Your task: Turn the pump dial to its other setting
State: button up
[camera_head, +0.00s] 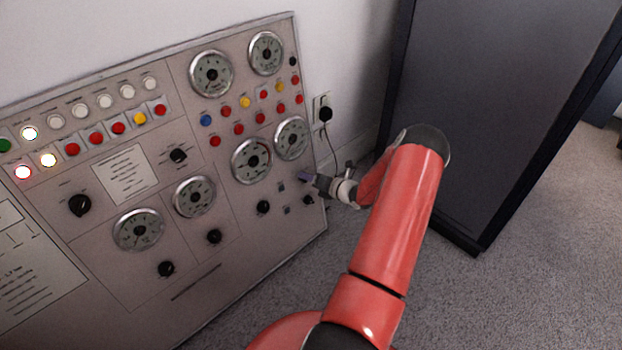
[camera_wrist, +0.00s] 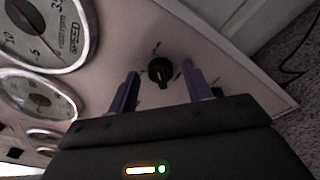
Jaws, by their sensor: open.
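A control panel (camera_head: 215,262) with several black dials stands at the left in the head view. In the wrist view, a round black dial (camera_wrist: 160,71) with small marks around it sits on the pale panel face. My gripper (camera_wrist: 161,78) is open, with one purple finger to each side of the dial and gaps between them. In the head view, my gripper (camera_head: 304,177) is at the panel's lower right part, small and partly hidden by my arm. No label reading pump is legible, and the dial's pointer setting is hard to make out.
Round gauges (camera_wrist: 45,32) lie left of the dial in the wrist view. Another black knob (camera_head: 263,207) is on the panel left of my gripper. A wall outlet with a plug (camera_head: 325,113) and a dark cabinet (camera_head: 490,90) stand to the right. Grey carpet is clear below.

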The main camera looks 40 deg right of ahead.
jog(key=v, duration=0.7)
jog(key=shift+s, duration=0.35)
jog(key=shift+r, duration=0.2)
jog(key=w+a+r+n+g+y, duration=0.3)
jog(key=a+r+n+g+y, duration=0.3)
jog(key=a+r+n, duration=1.15)
jog(key=s+a+r+n+g+h, duration=0.1)
jog(key=s+a+r+n+g, duration=0.3)
jog(key=a, duration=0.3)
jog(key=s+a+r+n+g+h, duration=0.1)
jog(key=s+a+r+n+h, duration=0.2)
jog(key=a+n, duration=0.4)
jog(key=s+a+r+n+t+h, duration=0.1)
jog(key=s+a+r+n+h, duration=0.1)
jog(key=s+r+n, duration=0.2)
jog(key=s+a+r+n+t+h, duration=0.1)
jog(key=s+r+n, duration=0.3)
jog(key=s+n, duration=0.7)
jog(key=shift+s+a+h, duration=0.7)
jog(key=shift+s+a, duration=0.05)
jog(key=shift+s, duration=0.1)
